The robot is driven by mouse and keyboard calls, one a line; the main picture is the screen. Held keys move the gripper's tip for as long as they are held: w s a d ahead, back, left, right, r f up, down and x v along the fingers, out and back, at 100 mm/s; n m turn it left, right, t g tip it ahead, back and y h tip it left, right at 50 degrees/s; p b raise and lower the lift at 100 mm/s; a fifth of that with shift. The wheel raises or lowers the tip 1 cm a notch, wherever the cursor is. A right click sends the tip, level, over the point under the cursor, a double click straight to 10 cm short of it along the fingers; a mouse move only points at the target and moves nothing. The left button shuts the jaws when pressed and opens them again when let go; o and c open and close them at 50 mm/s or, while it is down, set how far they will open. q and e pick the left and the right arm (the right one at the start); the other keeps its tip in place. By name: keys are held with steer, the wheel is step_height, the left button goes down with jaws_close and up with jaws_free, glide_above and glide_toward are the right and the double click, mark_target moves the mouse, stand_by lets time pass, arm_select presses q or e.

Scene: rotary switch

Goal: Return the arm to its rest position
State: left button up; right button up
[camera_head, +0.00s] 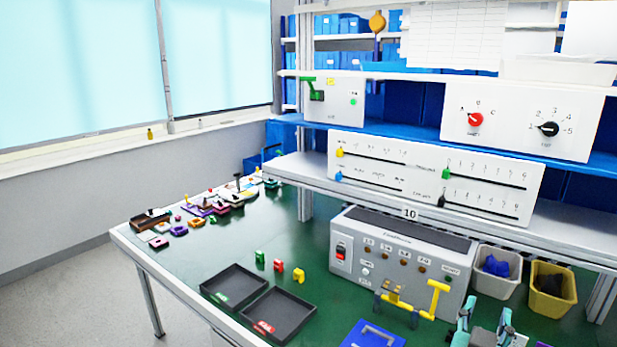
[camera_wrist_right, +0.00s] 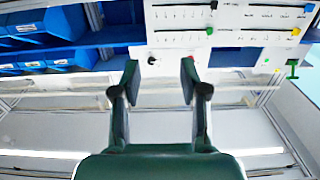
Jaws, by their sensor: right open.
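My right gripper (camera_head: 484,330) shows at the bottom right of the head view, with its two teal fingers apart. In the right wrist view the right gripper (camera_wrist_right: 160,84) is open, with nothing between its fingers. The rotary switch panel (camera_head: 522,121) stands on the upper shelf, with a red knob (camera_head: 475,120) and a black knob (camera_head: 548,129). The gripper is low and well apart from the panel. My left gripper is in neither view.
A slider panel (camera_head: 435,175) sits on the lower shelf. Below it stand a grey control box (camera_head: 402,261) with a yellow handle (camera_head: 437,298), a white bin (camera_head: 480,281) and a yellow bin (camera_head: 553,305). Two black trays (camera_head: 277,315) lie on the green table.

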steer(key=w+a+f+n+g+y, duration=0.1)
steer(key=a+f+y, duration=0.15)
steer(key=f, duration=0.45)
steer(key=w+a+f+n+g+y, duration=0.1)
steer(key=a+f+n+y, duration=0.15)
steer(key=f, duration=0.45)
steer(key=w+a+f+n+y, duration=0.1)
steer(key=w+a+f+y, duration=0.15)
steer(key=f, duration=0.45)
steer(key=s+a+f+g+y, duration=0.1)
steer(key=s+f+g+y, duration=0.15)
steer(key=f, duration=0.35)
steer(key=s+a+f+g+y, duration=0.1)
steer(key=s+a+f, duration=0.15)
steer(key=f, duration=0.25)
steer(key=s+a+f+g+y, duration=0.1)
steer(key=s+a+f+g, duration=0.1)
steer(key=s+f+g, duration=0.2)
steer(key=s+a+f+g+y, duration=0.2)
steer(key=s+f+g, duration=0.2)
steer(key=s+f, duration=0.6)
steer(key=s, duration=0.4)
steer(key=shift+s+a+y, duration=0.25)
steer(key=shift+a+y, duration=0.05)
steer(key=shift+a, duration=0.05)
steer(key=shift+w+f+n+g, duration=0.1)
steer(key=shift+n+g, duration=0.15)
